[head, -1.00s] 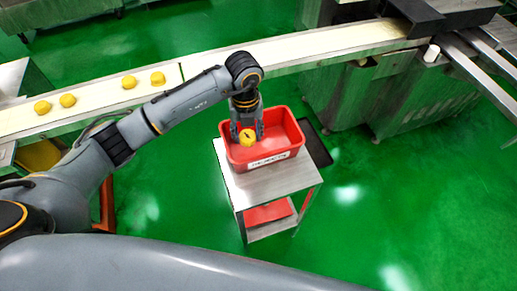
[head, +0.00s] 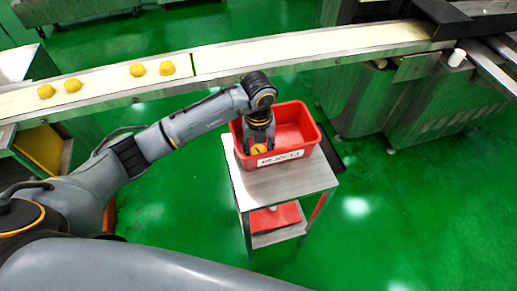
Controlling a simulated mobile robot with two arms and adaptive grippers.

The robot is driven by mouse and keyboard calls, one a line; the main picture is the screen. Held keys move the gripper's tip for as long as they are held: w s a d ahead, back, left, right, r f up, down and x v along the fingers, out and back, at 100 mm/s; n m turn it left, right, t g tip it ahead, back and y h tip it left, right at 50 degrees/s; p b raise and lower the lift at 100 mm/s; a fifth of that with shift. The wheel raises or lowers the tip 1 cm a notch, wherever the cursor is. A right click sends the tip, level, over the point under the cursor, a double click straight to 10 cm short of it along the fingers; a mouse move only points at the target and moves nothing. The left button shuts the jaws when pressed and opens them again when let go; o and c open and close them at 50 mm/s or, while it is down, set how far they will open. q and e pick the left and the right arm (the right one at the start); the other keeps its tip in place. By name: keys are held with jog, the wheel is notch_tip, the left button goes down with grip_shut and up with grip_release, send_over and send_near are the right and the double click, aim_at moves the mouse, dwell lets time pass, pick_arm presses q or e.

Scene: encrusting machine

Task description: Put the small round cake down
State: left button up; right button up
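The small round cake (head: 258,149) is yellow with a dark mark on top. It is inside the red crate (head: 311,134), near its front left wall, and is partly hidden by my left gripper. My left gripper (head: 259,146) reaches down into the crate with its fingers on either side of the cake and appears shut on it. Whether the cake touches the crate floor cannot be told. My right gripper is not in view.
The red crate, with a white label on its front, stands on a metal cart (head: 290,182). A pale conveyor belt (head: 100,83) with several yellow cakes (head: 138,70) runs behind. The crate's right part is empty. Green floor is clear around the cart.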

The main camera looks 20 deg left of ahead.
aim_at(259, 151)
pick_arm(q)
jog(key=shift+f, duration=0.2)
jog(key=o, duration=0.9)
jog(key=shift+c, duration=0.2)
jog(key=shift+r, duration=0.1)
notch_tip(259, 151, up, 12)
jog(key=p, duration=0.9)
jog(key=shift+r, duration=0.1)
